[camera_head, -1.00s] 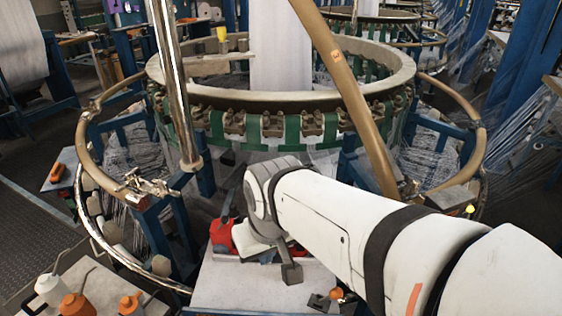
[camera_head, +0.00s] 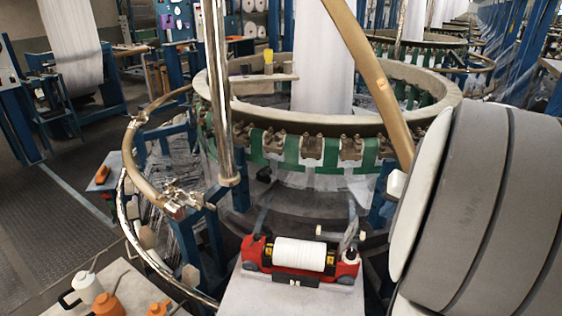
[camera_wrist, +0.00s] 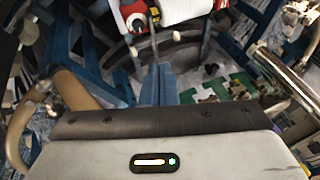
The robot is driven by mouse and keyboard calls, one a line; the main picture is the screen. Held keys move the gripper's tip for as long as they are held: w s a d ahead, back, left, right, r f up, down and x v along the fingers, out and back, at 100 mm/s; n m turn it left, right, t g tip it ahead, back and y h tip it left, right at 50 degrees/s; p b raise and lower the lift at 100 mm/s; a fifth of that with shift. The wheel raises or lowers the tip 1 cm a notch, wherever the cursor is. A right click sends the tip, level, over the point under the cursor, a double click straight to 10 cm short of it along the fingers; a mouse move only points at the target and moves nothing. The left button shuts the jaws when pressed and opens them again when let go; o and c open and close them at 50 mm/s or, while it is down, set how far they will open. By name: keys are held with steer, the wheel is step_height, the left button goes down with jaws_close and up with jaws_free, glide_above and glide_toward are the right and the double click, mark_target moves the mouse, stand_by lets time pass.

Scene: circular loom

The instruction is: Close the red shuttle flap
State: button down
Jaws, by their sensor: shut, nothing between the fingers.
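The red shuttle (camera_head: 348,269) sits on a pale platform in the head view, with a white bobbin (camera_head: 300,254) lying in it. A thin grey arm with pale knobs (camera_head: 350,233) rises behind its right end; it looks like the flap, standing raised. In the wrist view the shuttle (camera_wrist: 133,15) is at the top edge, partly cut off, and the thin arm (camera_wrist: 154,28) shows below it. My gripper (camera_wrist: 158,68) is shut and empty, its tips pointing towards the thin arm, seemingly apart from it. In the head view my wrist hides it.
The loom ring (camera_head: 300,118) stands behind the shuttle. A chrome pole (camera_head: 220,100) rises to the left and a brown bar (camera_head: 368,70) slants down to the right. Bottles (camera_head: 85,285) stand on a table at the lower left. The platform (camera_head: 270,297) has free room in front.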

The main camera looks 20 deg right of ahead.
steer(key=s+d+m+t, duration=0.1)
steer(key=s+d+m, duration=0.1)
steer(key=d, duration=0.6)
steer(key=d+p+x, duration=0.1)
steer(key=x, duration=1.9)
steer(key=shift+w+r+h, duration=0.2)
steer(key=shift+w+h, duration=0.1)
steer(key=shift+h, duration=0.1)
steer(key=shift+s+r, duration=0.1)
steer(key=shift+r, duration=0.05)
